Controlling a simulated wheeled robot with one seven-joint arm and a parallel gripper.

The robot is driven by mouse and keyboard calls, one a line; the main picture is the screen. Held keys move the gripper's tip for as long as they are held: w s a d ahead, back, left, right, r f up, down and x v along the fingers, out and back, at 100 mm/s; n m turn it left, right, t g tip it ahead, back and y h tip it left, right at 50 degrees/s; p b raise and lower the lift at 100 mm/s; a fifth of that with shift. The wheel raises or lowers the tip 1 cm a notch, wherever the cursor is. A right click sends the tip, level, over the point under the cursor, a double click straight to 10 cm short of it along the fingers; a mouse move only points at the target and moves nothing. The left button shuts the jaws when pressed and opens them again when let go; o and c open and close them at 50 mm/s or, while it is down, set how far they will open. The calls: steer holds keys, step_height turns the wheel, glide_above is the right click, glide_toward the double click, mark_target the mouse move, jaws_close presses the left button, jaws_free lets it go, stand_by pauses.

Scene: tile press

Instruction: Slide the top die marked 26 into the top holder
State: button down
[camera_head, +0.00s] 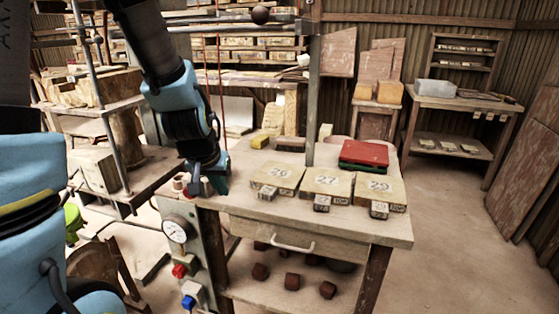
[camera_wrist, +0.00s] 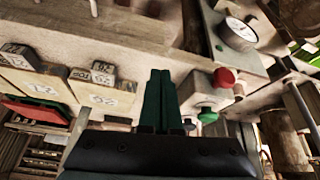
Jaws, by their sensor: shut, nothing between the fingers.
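The die marked 26 (camera_head: 278,173) appears to be the left one of three pale slabs lying flat on the wooden bench. In the wrist view the nearest slab (camera_wrist: 107,98) seems to be the same one, with its number upside down. A small labelled block (camera_head: 267,193) stands at its front edge. My gripper (camera_head: 221,186) is low over the bench's left end, left of the slabs and apart from them. Its dark green fingers (camera_wrist: 158,98) are together and empty. I cannot clearly make out the top holder; my arm covers part of the press area at left.
The slabs marked 27 (camera_head: 327,182) and 29 (camera_head: 378,187) lie to the right, with a red box (camera_head: 364,155) behind. A red button (camera_wrist: 225,78) and green button (camera_wrist: 207,115) are close beside my fingers. A post (camera_head: 314,100) rises behind the slabs.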

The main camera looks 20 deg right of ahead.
steer(key=d, duration=0.3)
steer(key=s+d+m+h, duration=0.1)
steer(key=d, duration=0.3)
steer(key=d+m+h, duration=0.1)
steer(key=d, duration=0.2)
steer(key=shift+s+d+t, duration=0.35)
steer(key=shift+d+t, duration=0.05)
steer(key=p, duration=0.5)
glide_toward(282, 170)
steer(key=w+d+f, duration=0.3)
steer(key=shift+w+d+f, duration=0.1)
steer(key=shift+w+f, duration=0.1)
steer(key=shift+f, duration=0.15)
steer(key=shift+f+p, duration=0.35)
steer(key=shift+p, duration=0.15)
steer(key=shift+s+f+b, duration=0.1)
steer(key=shift+f+b, duration=0.45)
steer(key=shift+f, duration=0.05)
